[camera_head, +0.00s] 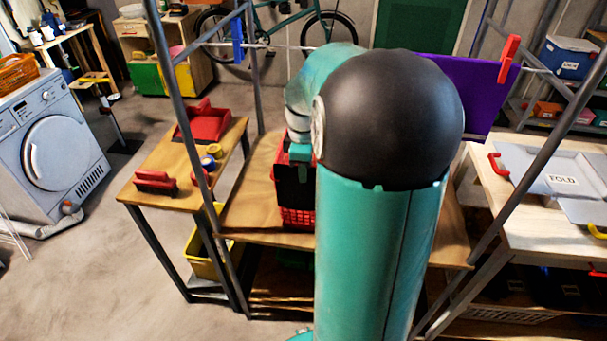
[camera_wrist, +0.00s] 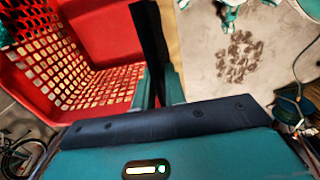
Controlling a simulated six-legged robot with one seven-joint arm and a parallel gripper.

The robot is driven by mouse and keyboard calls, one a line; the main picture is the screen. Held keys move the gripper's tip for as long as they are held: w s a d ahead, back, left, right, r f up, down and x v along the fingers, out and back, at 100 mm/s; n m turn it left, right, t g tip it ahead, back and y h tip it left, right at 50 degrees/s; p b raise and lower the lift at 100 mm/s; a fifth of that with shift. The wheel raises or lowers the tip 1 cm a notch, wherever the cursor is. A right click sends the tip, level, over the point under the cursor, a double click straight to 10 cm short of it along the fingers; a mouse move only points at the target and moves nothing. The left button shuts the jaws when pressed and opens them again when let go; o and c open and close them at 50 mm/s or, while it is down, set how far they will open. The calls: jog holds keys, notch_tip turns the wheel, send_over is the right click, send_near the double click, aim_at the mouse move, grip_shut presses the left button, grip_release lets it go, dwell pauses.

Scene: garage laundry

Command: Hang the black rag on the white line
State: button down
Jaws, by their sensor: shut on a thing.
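My gripper (camera_wrist: 156,85) is shut on the black rag (camera_wrist: 150,40), which shows as a narrow dark strip between the fingers in the wrist view. In the head view the black rag (camera_head: 297,183) hangs in front of or over the red basket (camera_head: 297,217); I cannot tell if they touch. The red basket wall (camera_wrist: 75,75) fills the left of the wrist view. The white line (camera_head: 285,47) runs across the metal frame, above and behind the rag. My arm hides its middle. A purple cloth (camera_head: 470,95) hangs on its right part.
A blue clothespin (camera_head: 237,42) is at the line's left and a red clothespin (camera_head: 509,58) at the purple cloth. The basket stands on a wooden table (camera_head: 245,205) inside the grey frame posts (camera_head: 180,100). A side table (camera_head: 175,178) holds red items. A folding board (camera_head: 540,165) lies right.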

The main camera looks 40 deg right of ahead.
jog(key=shift+r, duration=2.3)
jog(key=shift+f, duration=0.1)
